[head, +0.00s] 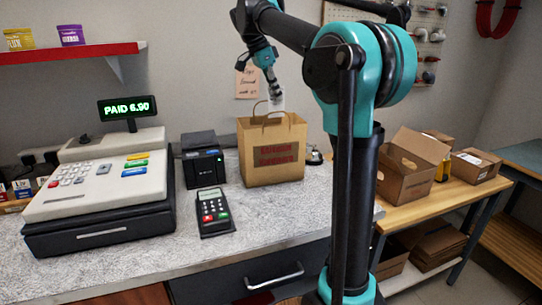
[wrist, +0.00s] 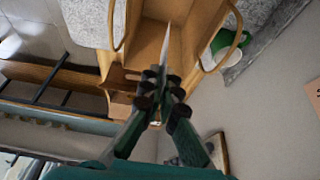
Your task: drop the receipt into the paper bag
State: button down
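The brown paper bag (head: 258,168) stands upright on the counter, its top open and its loop handles raised. My gripper (head: 275,91) is over the bag's mouth, pointing down. It is shut on the white receipt (head: 277,103), which hangs at the height of the bag's handles. In the wrist view, the fingertips (wrist: 160,82) pinch the receipt (wrist: 164,46), which is seen nearly edge-on as a thin white strip. Beyond it the open bag (wrist: 184,42) shows its inside, with a handle on either side. I cannot tell whether the receipt's lower end is below the bag's rim.
A black receipt printer (head: 203,166) stands left of the bag, with a card reader (head: 214,210) in front of it. The cash register (head: 100,205) is further left; its display (head: 127,108) reads "PAID 6.90". A small bell (head: 315,156) sits right of the bag.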

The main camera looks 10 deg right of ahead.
jog(key=c, duration=2.2)
grip_release()
jog(key=o, duration=0.6)
jog(key=shift+c, duration=0.2)
jog(key=v, duration=1.2)
jog(key=shift+s+d, duration=0.1)
